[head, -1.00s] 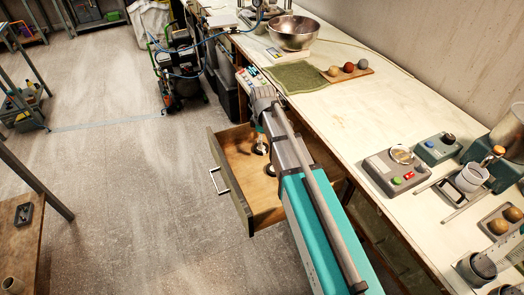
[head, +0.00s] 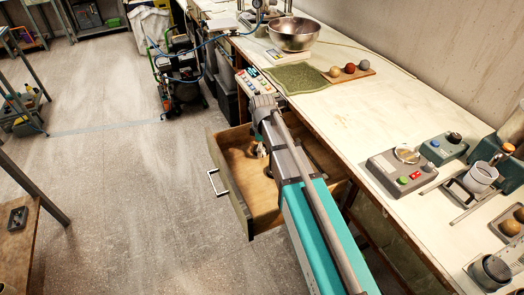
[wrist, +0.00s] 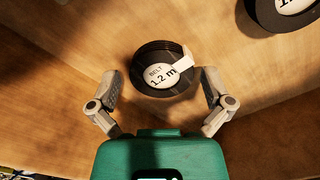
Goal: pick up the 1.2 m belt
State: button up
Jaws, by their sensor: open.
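The 1.2 m belt (wrist: 150,88) is a small black coil with a white oval label reading "BELT 1.2 m" and a pale tab at its right. It lies on the wooden floor of the open drawer (head: 232,192). In the wrist view my gripper (wrist: 159,78) is open, with one finger on each side of the coil and a gap between finger and coil on both sides. In the head view my gripper (head: 261,152) is inside the drawer; I cannot make out the belt there.
A second black coil (wrist: 262,17), its label cut off, lies at the upper right of the wrist view. Drawer walls surround my gripper. The bench (head: 345,105) stands right of the drawer, with a steel bowl (head: 294,36) and control boxes (head: 400,176) on it.

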jog(key=c, duration=0.9)
jog(key=shift+r, duration=0.1)
notch_tip(320, 180, up, 3)
jog(key=p, duration=0.3)
jog(key=shift+f, duration=0.2)
jog(key=s+r+p, duration=1)
jog(key=s, duration=0.4)
jog(key=shift+a, duration=0.35)
jog(key=shift+r, duration=0.1)
